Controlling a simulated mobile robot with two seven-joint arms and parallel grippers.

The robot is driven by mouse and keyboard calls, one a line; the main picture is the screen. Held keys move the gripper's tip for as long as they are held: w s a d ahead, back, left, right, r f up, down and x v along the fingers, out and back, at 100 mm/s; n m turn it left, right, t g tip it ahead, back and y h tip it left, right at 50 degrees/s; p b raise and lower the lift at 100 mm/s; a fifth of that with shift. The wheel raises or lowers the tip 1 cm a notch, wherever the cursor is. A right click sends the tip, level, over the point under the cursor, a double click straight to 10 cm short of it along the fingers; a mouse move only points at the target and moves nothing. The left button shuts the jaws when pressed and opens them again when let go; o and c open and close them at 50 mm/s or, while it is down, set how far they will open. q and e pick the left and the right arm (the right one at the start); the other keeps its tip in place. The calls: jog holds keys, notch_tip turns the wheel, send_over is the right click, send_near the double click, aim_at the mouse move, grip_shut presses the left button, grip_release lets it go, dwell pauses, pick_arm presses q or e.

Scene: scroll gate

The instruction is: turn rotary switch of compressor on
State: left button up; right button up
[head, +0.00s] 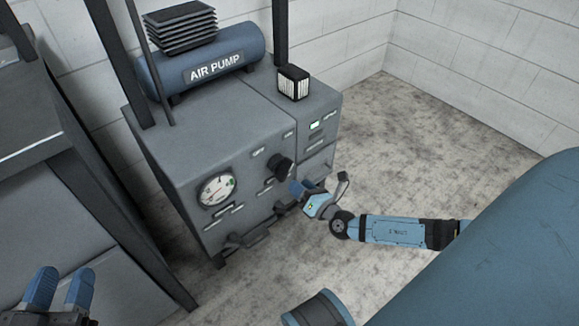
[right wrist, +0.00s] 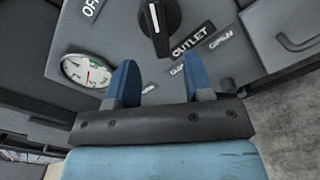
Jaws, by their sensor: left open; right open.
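The compressor (head: 205,140) is a grey cabinet with a blue tank marked AIR PUMP on top. Its black rotary switch (head: 281,167) sits on the front panel, right of the gauge, with small labels above it. In the right wrist view the switch (right wrist: 159,24) shows a white pointer line, with an OFF label at its upper left. My right gripper (head: 299,190) is open just below the switch in the head view. In the right wrist view its blue fingertips (right wrist: 161,76) are apart and empty, with the switch beyond them. My left gripper (head: 60,287) is open and empty at the lower left.
A round gauge (head: 217,189) and a dark handle (head: 250,236) are on the cabinet front. An OUTLET label (right wrist: 193,40) lies below the switch in the right wrist view. A grey cabinet (head: 60,190) stands at the left. The floor (head: 420,130) at the right is clear.

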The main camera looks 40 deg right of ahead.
pick_arm(q)
jog(key=shift+s+d+f+n+g+p, duration=0.3)
jog(key=shift+s+n+p, duration=0.2)
jog(key=shift+n, duration=0.2)
pick_arm(e)
jog(key=s, duration=0.6)
jog(key=shift+s+d, duration=0.2)
jog(key=shift+d, duration=0.05)
pick_arm(q)
jog(key=shift+w, duration=0.1)
jog(key=shift+f, duration=0.1)
